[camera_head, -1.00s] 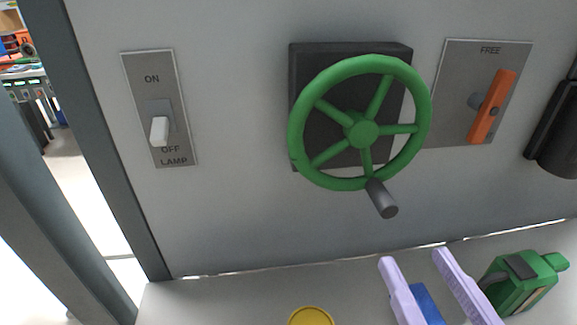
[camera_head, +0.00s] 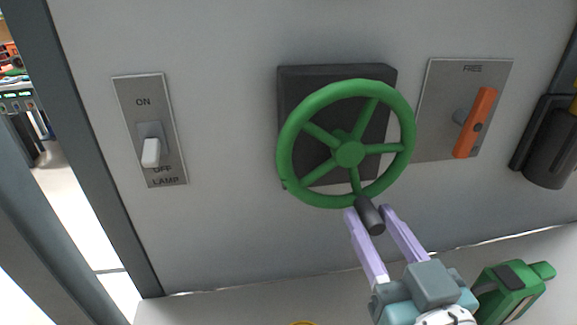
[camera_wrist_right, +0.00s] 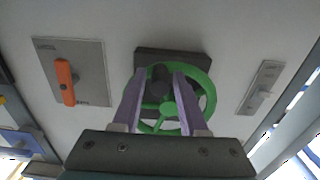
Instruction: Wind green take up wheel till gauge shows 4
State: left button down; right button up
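The green take-up wheel (camera_head: 348,154) is mounted on a dark square plate (camera_head: 290,95) on the grey wall panel. Its dark grey crank handle (camera_head: 369,216) sticks out from the bottom of the rim. My right gripper (camera_head: 369,212) is open, with its two lilac fingers on either side of the handle; I cannot tell whether they touch it. In the right wrist view the handle (camera_wrist_right: 158,80) shows between the spread fingers (camera_wrist_right: 153,88), in front of the wheel (camera_wrist_right: 205,100). My left gripper is out of view. No gauge shows.
A lamp switch plate (camera_head: 149,130) is left of the wheel. An orange lever (camera_head: 475,123) on a plate marked FREE is to the right. A dark cylinder (camera_head: 548,148) is at the far right. A green object (camera_head: 512,290) lies below, near my right gripper.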

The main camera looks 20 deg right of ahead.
grip_shut()
dwell(1.1)
